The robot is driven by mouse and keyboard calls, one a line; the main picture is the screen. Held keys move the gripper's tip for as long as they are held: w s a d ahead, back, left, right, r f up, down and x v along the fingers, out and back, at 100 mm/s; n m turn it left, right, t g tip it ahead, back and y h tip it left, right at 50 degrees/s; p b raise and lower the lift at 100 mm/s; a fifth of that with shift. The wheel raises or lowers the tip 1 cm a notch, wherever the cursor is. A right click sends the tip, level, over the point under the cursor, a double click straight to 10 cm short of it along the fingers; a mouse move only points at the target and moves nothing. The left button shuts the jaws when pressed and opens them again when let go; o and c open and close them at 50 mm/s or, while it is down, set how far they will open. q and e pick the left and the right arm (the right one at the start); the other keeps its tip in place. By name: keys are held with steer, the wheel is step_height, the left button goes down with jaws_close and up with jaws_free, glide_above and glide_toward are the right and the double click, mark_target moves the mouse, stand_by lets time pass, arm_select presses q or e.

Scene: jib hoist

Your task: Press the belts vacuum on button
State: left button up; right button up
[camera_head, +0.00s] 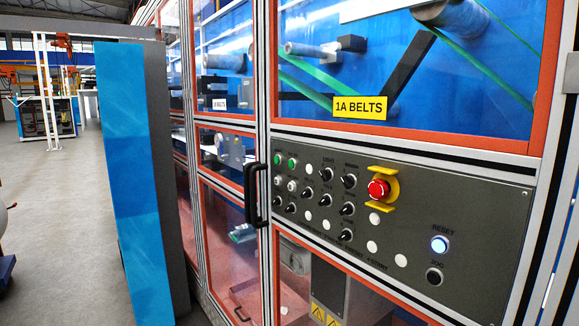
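A dark grey control panel (470,200) is set in the front of an orange-framed machine. Several black rotary knobs (326,174) and plain white round spots (372,247) fill the middle. The small labels are too blurred to tell which button is the belts vacuum on button. A red emergency stop (378,188) stands out in a yellow guard. A lit blue-white reset button (440,244) is at the right, with a black button (434,276) below. Neither gripper is in view.
A yellow "1A BELTS" sign (360,107) is on the window above the panel. A black door handle (255,195) juts out just left of the panel. A blue and grey upright panel (135,180) stands at the left. Open grey floor (60,220) lies beyond it.

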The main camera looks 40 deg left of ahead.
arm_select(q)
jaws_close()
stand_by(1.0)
